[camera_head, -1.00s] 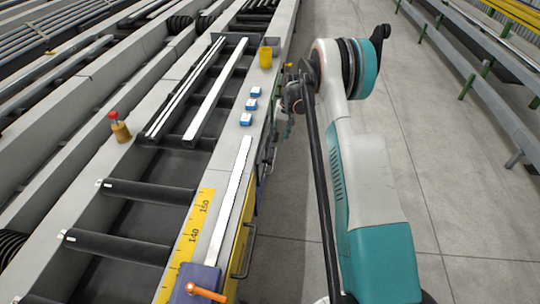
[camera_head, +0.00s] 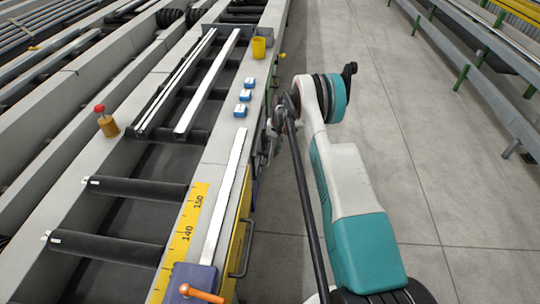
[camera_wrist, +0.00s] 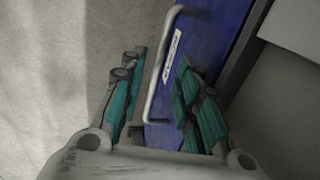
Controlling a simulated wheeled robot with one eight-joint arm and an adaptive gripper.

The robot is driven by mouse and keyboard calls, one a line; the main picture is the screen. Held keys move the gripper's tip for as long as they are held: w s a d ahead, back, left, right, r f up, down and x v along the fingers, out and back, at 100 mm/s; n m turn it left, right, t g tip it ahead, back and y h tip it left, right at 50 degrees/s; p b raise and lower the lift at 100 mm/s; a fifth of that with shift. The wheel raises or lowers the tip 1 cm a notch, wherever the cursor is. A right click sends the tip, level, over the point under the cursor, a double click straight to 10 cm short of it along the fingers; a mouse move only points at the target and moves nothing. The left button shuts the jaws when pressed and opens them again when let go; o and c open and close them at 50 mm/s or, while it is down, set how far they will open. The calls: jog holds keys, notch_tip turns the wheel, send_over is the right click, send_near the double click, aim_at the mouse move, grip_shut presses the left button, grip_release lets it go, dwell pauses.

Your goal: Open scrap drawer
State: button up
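A blue drawer front (camera_wrist: 207,48) fills the middle of the wrist view, with a white label (camera_wrist: 173,55) whose small print is hard to read. A bent metal bar handle (camera_wrist: 157,85) stands out from it. My gripper (camera_wrist: 159,68) is open, with its teal and grey fingers on either side of the handle. The handle lies between the fingers, and I see no grip on it. In the head view my gripper (camera_head: 270,138) is at the right side of the bench, mostly hidden by my arm. The blue front hardly shows there.
A yellow front (camera_head: 236,236) with a dark handle (camera_head: 246,250) is on the bench side nearer the camera. An orange lever (camera_head: 201,294), blue-and-white boxes (camera_head: 245,95) and a yellow cup (camera_head: 259,47) are on the bench. Open concrete floor (camera_head: 420,130) lies to the right.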

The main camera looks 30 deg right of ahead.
jog(key=shift+w+a+f, duration=0.1)
jog(key=shift+a+f, duration=0.1)
jog(key=shift+f, duration=0.95)
grip_shut()
